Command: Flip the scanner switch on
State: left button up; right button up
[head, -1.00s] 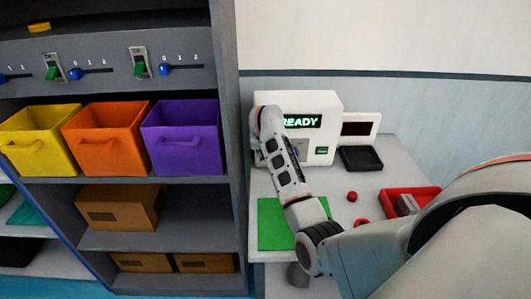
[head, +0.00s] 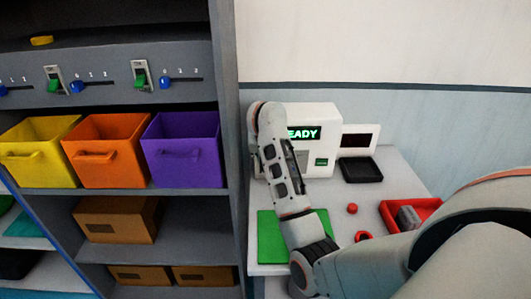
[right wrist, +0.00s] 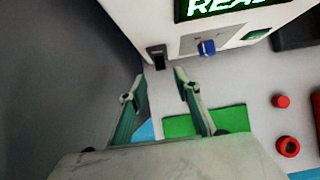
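The scanner is a white box (head: 320,150) on the table, with a lit green display (head: 305,132) reading READY, partly covered by my right arm in the head view. In the right wrist view, a blue switch knob (right wrist: 207,47) sits on a grey plate on the scanner's front. A small black part (right wrist: 157,57) is to its left, near the scanner's edge. My right gripper (right wrist: 161,78) is open and empty, its fingers apart below the black part and to the lower left of the blue knob. It touches neither visibly. My left gripper is not in view.
A green mat (head: 275,237), a black tray (head: 361,169), a red button-like piece (head: 352,209), a red ring (head: 363,236) and a red bin (head: 432,205) are on the table. A grey shelf (head: 228,150) with coloured bins stands close on the left.

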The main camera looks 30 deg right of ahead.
jog(key=shift+v, duration=2.1)
